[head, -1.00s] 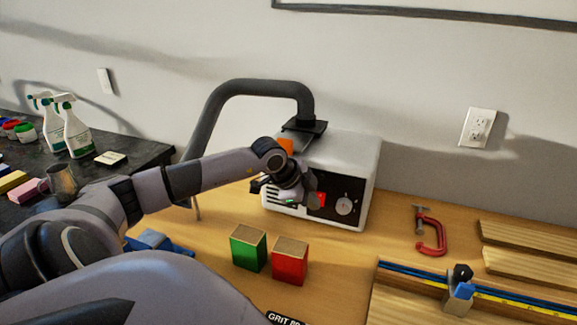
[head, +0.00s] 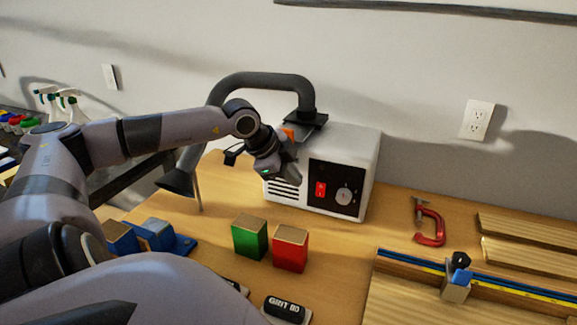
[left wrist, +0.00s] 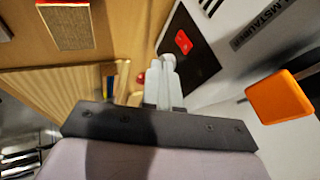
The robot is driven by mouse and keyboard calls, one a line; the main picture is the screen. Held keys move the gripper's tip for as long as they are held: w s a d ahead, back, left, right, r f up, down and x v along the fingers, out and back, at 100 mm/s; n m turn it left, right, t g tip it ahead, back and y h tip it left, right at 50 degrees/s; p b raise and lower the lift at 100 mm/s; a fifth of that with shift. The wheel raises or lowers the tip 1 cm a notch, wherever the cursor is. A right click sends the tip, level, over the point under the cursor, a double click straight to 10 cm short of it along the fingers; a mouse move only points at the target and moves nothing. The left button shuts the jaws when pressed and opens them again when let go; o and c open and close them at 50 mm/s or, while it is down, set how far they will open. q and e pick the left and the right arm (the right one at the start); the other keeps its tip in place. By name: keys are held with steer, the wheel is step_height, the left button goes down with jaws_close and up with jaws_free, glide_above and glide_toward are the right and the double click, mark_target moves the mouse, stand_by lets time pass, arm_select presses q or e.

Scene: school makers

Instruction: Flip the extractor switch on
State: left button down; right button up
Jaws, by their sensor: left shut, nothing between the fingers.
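The extractor (head: 345,148) is a white box with a black front panel and a dark hose on top. Its red switch (head: 320,189) sits on the panel, left of a round dial (head: 344,196). My left gripper (head: 291,177) is in front of the box, just left of the panel and apart from the switch. In the left wrist view its fingers (left wrist: 168,65) are together and empty, and the red switch (left wrist: 183,41) shows beyond and right of their tips. Whether the switch is on or off is too small to tell. My right gripper is not in view.
A green block (head: 249,238) and a red block (head: 290,249) stand on the bench in front of the extractor. A red clamp (head: 431,227) lies to the right. The grey hose (head: 262,82) arches behind my left arm. An orange part (left wrist: 281,97) shows near the gripper.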

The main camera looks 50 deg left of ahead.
arm_select(q)
steer(key=shift+b+v, duration=0.35)
steer(key=shift+v, duration=0.55)
steer(key=shift+d, duration=0.1)
steer(key=f+b, duration=0.1)
steer(key=b, duration=0.7)
steer(key=shift+s+d+f, duration=0.15)
steer(key=shift+s+f, duration=0.05)
